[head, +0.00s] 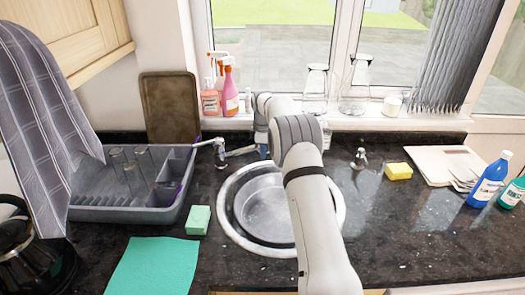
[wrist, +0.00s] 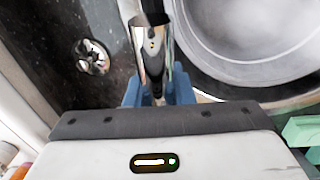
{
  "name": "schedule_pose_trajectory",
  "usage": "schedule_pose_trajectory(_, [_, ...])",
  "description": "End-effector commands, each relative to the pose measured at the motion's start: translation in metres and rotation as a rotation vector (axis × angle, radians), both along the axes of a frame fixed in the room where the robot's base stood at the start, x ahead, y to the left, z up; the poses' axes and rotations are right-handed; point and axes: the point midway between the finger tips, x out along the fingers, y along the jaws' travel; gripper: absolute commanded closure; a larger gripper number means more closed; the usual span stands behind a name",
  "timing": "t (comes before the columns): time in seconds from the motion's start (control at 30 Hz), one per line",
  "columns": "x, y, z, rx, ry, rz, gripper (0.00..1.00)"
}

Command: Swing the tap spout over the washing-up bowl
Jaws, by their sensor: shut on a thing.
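The chrome tap spout (wrist: 152,50) stands between the blue fingers of my gripper (wrist: 158,95) in the wrist view. The gripper is shut on it. In the head view my gripper (head: 262,148) is at the back edge of the round sink, and my arm hides much of the tap. A round steel bowl (head: 262,212) sits inside the sink's bright rim, partly behind my arm. The bowl also shows at the upper right in the wrist view (wrist: 265,28). There the spout's visible part lies left of the sink rim. The head view does not clearly show where the spout points.
A chrome fitting (head: 220,152) stands left of the gripper, another (head: 360,158) to the right. A grey dish rack (head: 120,215) with glasses is on the left. A green sponge (head: 198,220) lies near the sink.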

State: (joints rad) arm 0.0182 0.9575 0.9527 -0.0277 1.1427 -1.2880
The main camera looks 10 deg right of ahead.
Motion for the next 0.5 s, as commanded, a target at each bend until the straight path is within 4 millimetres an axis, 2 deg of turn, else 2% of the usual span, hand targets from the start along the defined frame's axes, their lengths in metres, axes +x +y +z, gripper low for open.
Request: schedule_pose_trajectory(0.5, [-0.057,0.033,0.0,0.002,-0.004,-0.382,1.0])
